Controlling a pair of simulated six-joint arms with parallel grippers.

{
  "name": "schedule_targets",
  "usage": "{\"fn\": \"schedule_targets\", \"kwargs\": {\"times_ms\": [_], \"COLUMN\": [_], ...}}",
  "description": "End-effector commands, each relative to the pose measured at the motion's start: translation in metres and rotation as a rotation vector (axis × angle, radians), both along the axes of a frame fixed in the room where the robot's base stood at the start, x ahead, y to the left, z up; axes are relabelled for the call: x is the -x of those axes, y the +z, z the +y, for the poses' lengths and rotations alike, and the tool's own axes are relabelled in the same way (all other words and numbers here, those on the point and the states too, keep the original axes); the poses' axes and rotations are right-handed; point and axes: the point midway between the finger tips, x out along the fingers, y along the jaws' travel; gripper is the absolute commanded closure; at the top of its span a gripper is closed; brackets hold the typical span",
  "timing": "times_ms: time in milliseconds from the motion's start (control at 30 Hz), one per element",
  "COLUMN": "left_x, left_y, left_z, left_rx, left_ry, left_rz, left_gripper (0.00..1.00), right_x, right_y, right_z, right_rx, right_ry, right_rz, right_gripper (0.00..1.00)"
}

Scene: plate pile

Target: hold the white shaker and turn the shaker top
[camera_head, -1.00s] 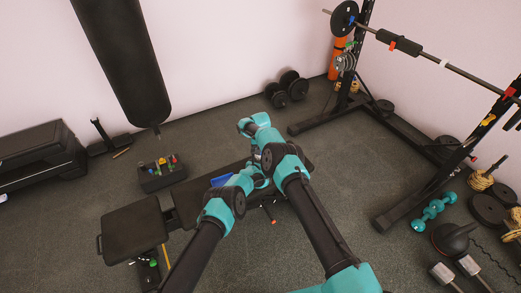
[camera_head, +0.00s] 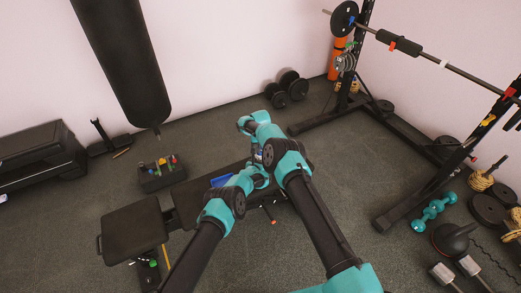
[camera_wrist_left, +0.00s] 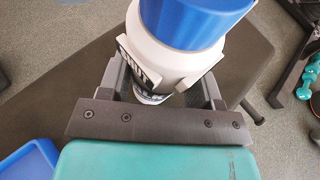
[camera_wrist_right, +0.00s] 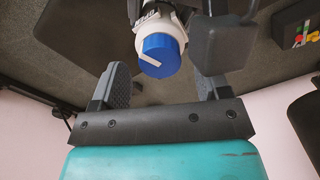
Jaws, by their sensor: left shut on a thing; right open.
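The white shaker (camera_wrist_left: 150,50) stands out in the left wrist view, with its blue shaker top (camera_wrist_left: 205,20) pointing away from the bench. My left gripper (camera_wrist_left: 166,82) is shut around its white body. In the right wrist view the blue top (camera_wrist_right: 158,56) faces my right gripper (camera_wrist_right: 160,82) and carries a white stripe. The right gripper's fingers are open, with the top just beyond the gap between their tips. I cannot tell any contact there. In the head view my arms hide most of the shaker.
A black padded bench (camera_head: 137,228) lies beneath the arms, with a blue tray (camera_head: 221,181) on it. A dark box with coloured items (camera_head: 161,175) stands on the floor to the left. A barbell rack (camera_head: 400,205) stands to the right.

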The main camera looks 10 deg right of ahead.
Motion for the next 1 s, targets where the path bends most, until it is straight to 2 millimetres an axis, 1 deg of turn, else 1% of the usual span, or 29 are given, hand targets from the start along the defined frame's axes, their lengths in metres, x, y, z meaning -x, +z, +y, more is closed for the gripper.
{"fn": "schedule_targets", "kwargs": {"times_ms": [33,267,500,600,767,1000], "left_x": [0.002,0.002,0.002,0.002,0.002,0.002], "left_y": [-0.003,-0.003,-0.003,-0.003,-0.003,-0.003], "left_z": [0.000,0.000,0.000,0.000,0.000,0.000], "left_rx": [-0.002,-0.002,-0.002,-0.002,-0.002,-0.002], "left_ry": [-0.001,-0.001,-0.001,-0.001,-0.001,-0.001], "left_rz": [0.006,0.006,0.006,0.006,0.006,0.006], "left_gripper": [0.75,0.75,0.75,0.75,0.75,0.75], "right_x": [0.000,0.000,0.000,0.000,0.000,0.001], "right_y": [0.006,0.040,0.082,0.095,0.106,0.107], "right_z": [0.000,0.000,0.000,0.000,0.000,0.000], "right_rx": [0.000,0.000,0.000,0.000,0.000,0.000], "right_ry": [0.001,0.002,0.001,0.001,0.001,0.001], "right_rz": [0.000,-0.001,-0.002,-0.001,0.000,0.001], "right_gripper": [0.30,0.30,0.30,0.30,0.30,0.30]}}
